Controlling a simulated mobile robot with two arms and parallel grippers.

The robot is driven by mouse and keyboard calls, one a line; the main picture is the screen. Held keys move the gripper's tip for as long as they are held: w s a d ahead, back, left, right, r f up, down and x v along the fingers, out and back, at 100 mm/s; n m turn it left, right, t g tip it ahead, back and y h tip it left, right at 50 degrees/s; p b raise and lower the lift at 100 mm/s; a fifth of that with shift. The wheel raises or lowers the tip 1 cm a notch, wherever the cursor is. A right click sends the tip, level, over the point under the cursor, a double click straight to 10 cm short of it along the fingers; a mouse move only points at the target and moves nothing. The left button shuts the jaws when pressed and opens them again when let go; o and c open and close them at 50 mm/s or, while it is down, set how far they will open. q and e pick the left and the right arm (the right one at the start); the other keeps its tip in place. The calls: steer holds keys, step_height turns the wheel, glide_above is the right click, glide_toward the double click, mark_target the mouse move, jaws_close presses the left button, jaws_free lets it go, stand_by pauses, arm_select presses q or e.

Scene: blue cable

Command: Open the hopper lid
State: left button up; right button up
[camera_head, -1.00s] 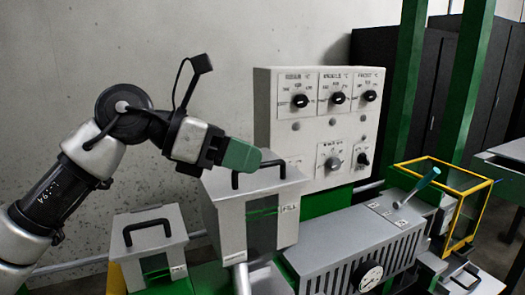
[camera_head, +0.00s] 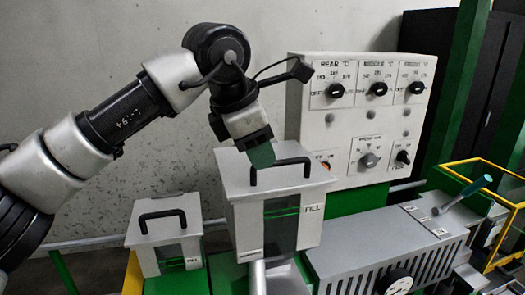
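The hopper (camera_head: 310,228) is a grey box with a dark window and a FILL label, in the middle of the head view. Its grey lid (camera_head: 236,182) lies flat and closed on top, with a black bar handle (camera_head: 285,162). My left gripper (camera_head: 262,155) comes down from above, its green fingers pointing down at the left end of the handle. The fingers overlap the handle's left part in the picture. I cannot tell whether they touch it or how far apart they are. My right gripper is not in view.
A smaller grey box with a black handle (camera_head: 162,216) stands to the left. A control panel (camera_head: 335,125) with knobs rises behind the hopper. A grey machine body (camera_head: 370,240) and a teal-handled tool (camera_head: 470,190) lie to the right, beside a yellow frame (camera_head: 505,200).

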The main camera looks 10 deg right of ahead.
arm_select(q)
steer(key=shift+x, duration=1)
jaws_close()
